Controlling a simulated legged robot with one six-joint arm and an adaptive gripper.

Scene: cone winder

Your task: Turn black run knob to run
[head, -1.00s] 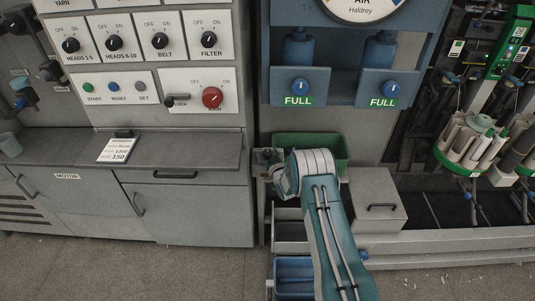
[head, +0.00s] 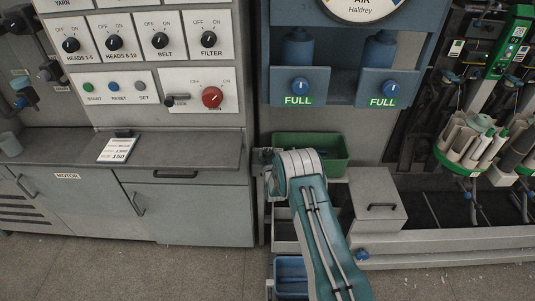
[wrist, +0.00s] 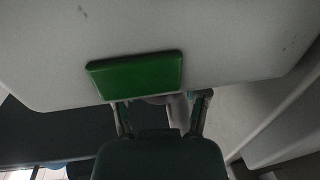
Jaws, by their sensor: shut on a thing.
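No knob labelled run can be read in either view. Black rotary knobs for heads 1-5 (head: 71,45), heads 6-10 (head: 114,43), belt (head: 160,40) and filter (head: 208,38) sit on the grey panel at upper left in the head view. My gripper is mostly hidden behind my arm in the head view, low beside the green bin. In the wrist view my gripper (wrist: 162,112) has its fingers below a green block (wrist: 135,75) on a pale surface. A pale, partly hidden shape lies between the fingers; I cannot tell what they grip.
A red main knob (head: 212,97) with a small black lever beside it is on the panel. Blue air units (head: 300,85) hang above my arm. The green bin (head: 333,147) and a grey box (head: 377,200) are beside it. A counter (head: 210,152) juts out at left.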

